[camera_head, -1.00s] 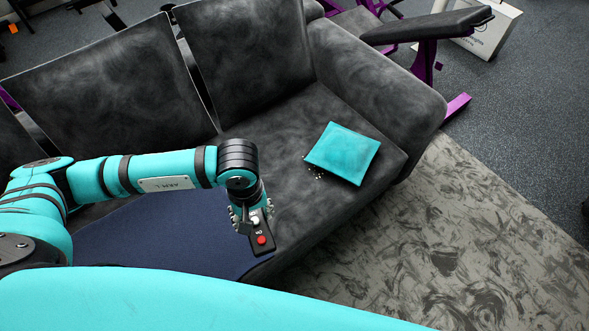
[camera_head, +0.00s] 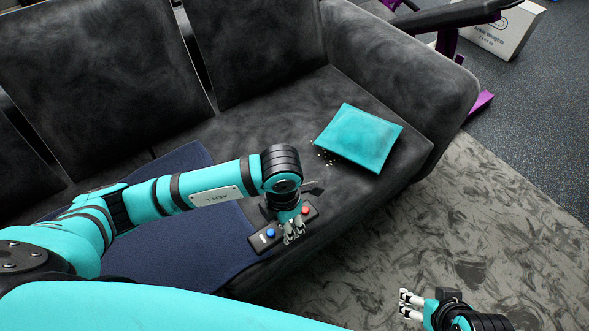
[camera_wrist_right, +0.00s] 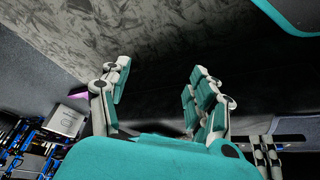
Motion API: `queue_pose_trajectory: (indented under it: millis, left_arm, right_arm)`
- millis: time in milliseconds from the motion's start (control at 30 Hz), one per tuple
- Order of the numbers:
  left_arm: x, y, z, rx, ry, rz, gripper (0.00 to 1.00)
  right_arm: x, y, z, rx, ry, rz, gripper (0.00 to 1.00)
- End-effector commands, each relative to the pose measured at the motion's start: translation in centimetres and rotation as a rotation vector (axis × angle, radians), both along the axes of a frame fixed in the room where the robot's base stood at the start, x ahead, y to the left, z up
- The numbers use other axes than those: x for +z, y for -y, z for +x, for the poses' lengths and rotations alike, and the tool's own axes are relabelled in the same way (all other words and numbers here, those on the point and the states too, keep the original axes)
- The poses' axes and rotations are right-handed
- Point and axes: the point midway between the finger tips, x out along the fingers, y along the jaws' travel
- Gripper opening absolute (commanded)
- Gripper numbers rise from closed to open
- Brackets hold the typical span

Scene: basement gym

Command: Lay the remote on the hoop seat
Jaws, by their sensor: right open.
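The remote (camera_head: 267,238) is dark and long, with a blue and a red button. In the head view it is at my left gripper (camera_head: 292,233), over the sofa's front edge. The left fingers close around its middle and hide part of it. Whether it touches the sofa is unclear. The dark grey sofa (camera_head: 262,124) is the only full seat in view; I cannot make out a hoop. My right gripper (camera_head: 406,304) is open and empty over the patterned rug. In the right wrist view the right fingers (camera_wrist_right: 160,100) stand apart with nothing between them.
A teal cushion (camera_head: 358,138) lies on the right of the sofa seat, with small bits beside it. A navy cloth (camera_head: 190,240) covers the seat on the left. Between them is bare seat. A patterned rug (camera_head: 470,230) and a white box (camera_head: 505,30) are to the right.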

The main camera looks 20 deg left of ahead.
Motion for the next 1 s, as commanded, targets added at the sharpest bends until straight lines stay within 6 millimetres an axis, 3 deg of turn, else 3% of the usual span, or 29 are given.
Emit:
queue_pose_trajectory:
  millis: [300, 500, 733, 1000]
  left_arm:
    - [-1.0, -1.6, 8.6, 0.003, 0.002, -0.003, 0.10]
    - [-1.3, -2.4, 12.5, -0.001, 0.002, -0.001, 0.10]
    - [-1.6, -2.7, 13.8, -0.003, 0.000, -0.002, 0.10]
    - [-4.4, -2.6, 13.7, -0.004, 0.000, -0.002, 0.10]
  right_arm:
    - [2.6, -2.3, 7.0, 0.029, 0.360, 0.077, 0.62]
    - [5.4, -3.6, 10.2, 0.044, 0.576, 0.125, 0.62]
    - [7.1, -4.2, 11.5, 0.051, 0.682, 0.149, 0.62]
    - [10.7, -5.2, 13.5, 0.064, 0.904, 0.202, 0.62]
